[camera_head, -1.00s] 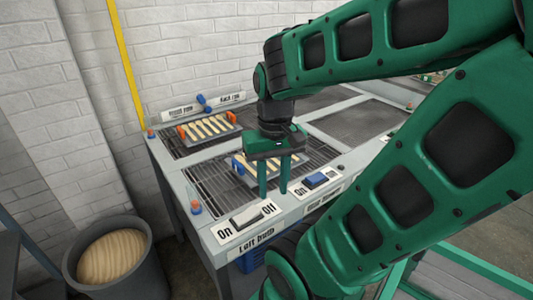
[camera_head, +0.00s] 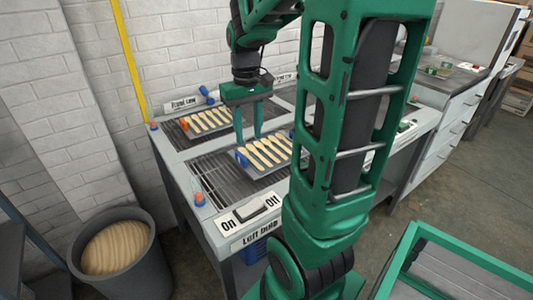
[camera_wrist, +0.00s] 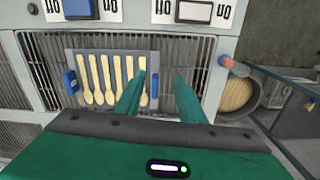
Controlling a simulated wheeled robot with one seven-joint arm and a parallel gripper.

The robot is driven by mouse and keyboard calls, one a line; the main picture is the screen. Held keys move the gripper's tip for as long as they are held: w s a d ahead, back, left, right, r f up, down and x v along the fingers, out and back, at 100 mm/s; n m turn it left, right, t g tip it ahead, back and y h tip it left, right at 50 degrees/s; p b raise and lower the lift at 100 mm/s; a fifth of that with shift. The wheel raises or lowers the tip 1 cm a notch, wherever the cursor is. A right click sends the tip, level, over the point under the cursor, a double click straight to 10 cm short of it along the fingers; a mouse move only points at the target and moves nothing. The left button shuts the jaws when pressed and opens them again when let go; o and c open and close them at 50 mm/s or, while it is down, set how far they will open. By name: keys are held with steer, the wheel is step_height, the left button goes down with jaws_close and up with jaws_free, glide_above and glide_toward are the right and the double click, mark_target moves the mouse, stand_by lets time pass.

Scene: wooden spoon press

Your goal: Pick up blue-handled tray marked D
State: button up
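The blue-handled tray (camera_head: 258,168) holds several wooden spoons and lies on the near grille of the table. No letter D is readable on it. In the wrist view the tray (camera_wrist: 110,53) has a blue handle (camera_wrist: 70,83) at its left end and another blue handle (camera_wrist: 155,86) at its right end. My gripper (camera_head: 249,140) is open and empty, pointing down over the tray's far-left side. In the wrist view my gripper (camera_wrist: 158,97) has one finger over the tray and the other beyond it, with the right handle between them. Contact cannot be told.
A tray with orange handles (camera_head: 184,124) lies on the far grille. A switch (camera_head: 253,208) sits on the table's front edge, above a "Left bulb" label. A bin (camera_head: 140,280) stands at the left. A brick wall (camera_head: 90,110) is behind the table.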

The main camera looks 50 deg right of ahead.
steer(key=n, duration=0.1)
glide_above(241, 155)
steer(key=f, duration=0.1)
step_height(241, 155, down, 11)
steer(key=shift+w+r, duration=0.1)
steer(key=shift+w, duration=0.05)
stand_by(0.3)
steer(key=shift+c, duration=0.2)
jaws_close()
stand_by(1.2)
